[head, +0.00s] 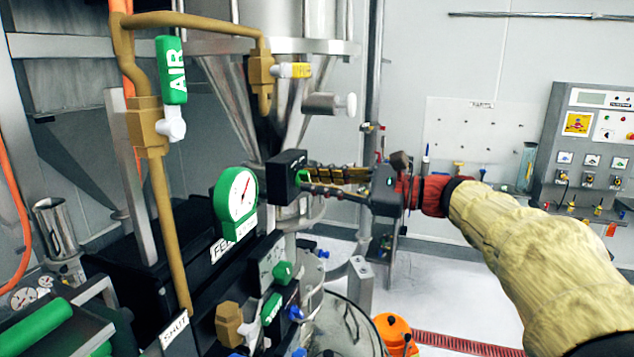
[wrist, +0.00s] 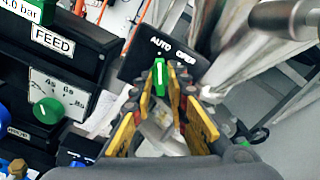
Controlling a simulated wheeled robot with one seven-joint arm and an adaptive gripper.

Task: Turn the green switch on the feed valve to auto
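The feed valve's black switch box (head: 287,176) is on the machine in the middle of the head view. In the wrist view the box (wrist: 132,64) carries the white words AUTO and OPEN. The green switch (wrist: 159,76) is a narrow upright lever in the wrist view, its upper end below the word AUTO; its exact setting is hard to tell. It also shows in the head view (head: 301,177), partly hidden by my fingers. My gripper (head: 308,181) reaches in from the right. Its yellow-padded fingers (wrist: 160,92) stand either side of the switch, with slight gaps visible.
A green-rimmed gauge (head: 238,197) and FEED label (head: 222,247) are left of the box. A green knob (wrist: 48,110) is on the panel left of my fingers. A brown pipe with the green AIR handle (head: 172,70) rises at left. A steel hopper stands behind.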

